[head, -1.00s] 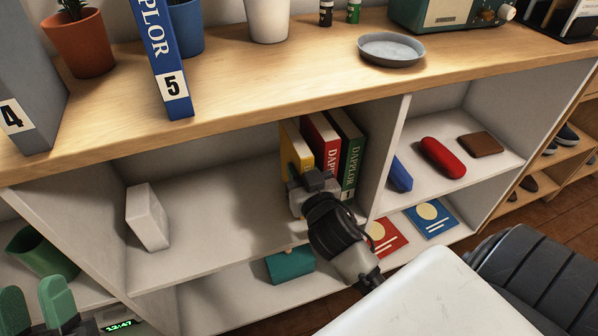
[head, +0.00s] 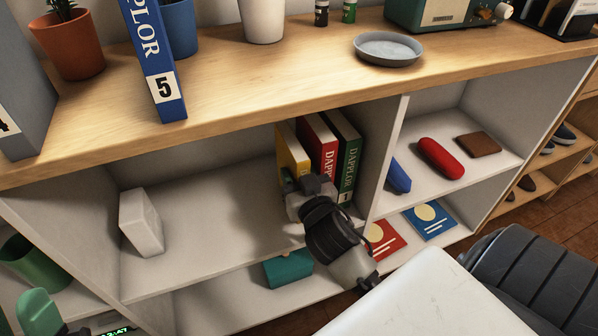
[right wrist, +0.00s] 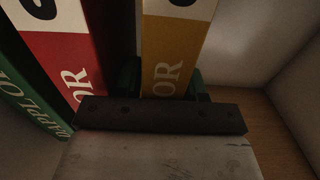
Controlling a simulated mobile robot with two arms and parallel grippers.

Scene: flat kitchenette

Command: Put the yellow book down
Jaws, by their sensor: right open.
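The yellow book (head: 291,152) stands upright on the shelf in the middle compartment, at the left end of a short row. It also shows in the right wrist view (right wrist: 170,50). My right gripper (head: 303,187) is at the front of its spine. In the right wrist view the gripper's green fingers (right wrist: 163,84) are open, one on each side of the yellow book's spine. I cannot tell whether they touch it.
A red book (head: 318,142) and a green book (head: 348,160) stand just right of the yellow one, near the divider (head: 385,160). A white block (head: 141,222) stands farther left, with bare shelf (head: 215,210) between. The wooden top (head: 260,85) overhangs the compartment.

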